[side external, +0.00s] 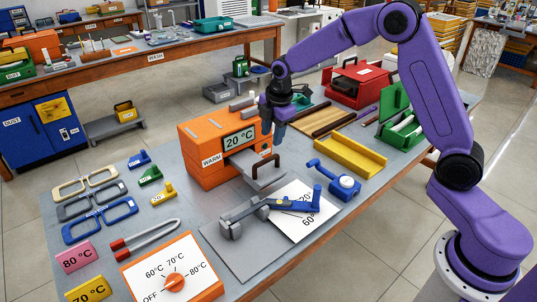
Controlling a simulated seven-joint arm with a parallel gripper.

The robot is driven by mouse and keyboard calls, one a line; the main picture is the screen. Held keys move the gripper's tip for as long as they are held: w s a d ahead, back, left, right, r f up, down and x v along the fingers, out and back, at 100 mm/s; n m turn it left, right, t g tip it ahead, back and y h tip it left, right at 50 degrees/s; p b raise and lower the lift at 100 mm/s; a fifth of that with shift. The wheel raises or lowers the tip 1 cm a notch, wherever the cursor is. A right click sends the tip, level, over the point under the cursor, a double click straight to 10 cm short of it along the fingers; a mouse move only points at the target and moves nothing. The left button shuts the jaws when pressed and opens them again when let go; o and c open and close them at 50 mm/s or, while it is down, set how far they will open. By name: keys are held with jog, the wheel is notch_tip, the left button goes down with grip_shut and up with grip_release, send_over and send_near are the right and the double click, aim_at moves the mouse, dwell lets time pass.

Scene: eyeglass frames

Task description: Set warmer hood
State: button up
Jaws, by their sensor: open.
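The orange warmer (205,155), marked WARM, stands on the grey workbench with a display reading 20 °C (239,139). Its upper orange part, which looks like the hood, sits over the base. A grey plate with a dark handle (265,161) sticks out from its front right side. My gripper (279,138) points down close beside the warmer's right end, above and behind the dark handle. It is open, and I see nothing held in it. Whether its fingers touch the warmer cannot be told. An orange dial (174,282) on a white panel shows OFF, 60, 70 and 80 °C marks.
Red-tipped tongs (145,238), a grey-and-blue clamp device (255,212) and a blue gauge (343,187) lie in front. A yellow tray (350,157), red box (358,85) and green case (398,115) stand right.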

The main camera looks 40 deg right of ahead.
aim_at(268, 158)
jog(key=f, duration=0.3)
jog(key=w+f, duration=0.1)
jog(key=f, duration=0.4)
jog(key=shift+w+f, duration=0.35)
jog(key=shift+f, duration=0.05)
grip_shut()
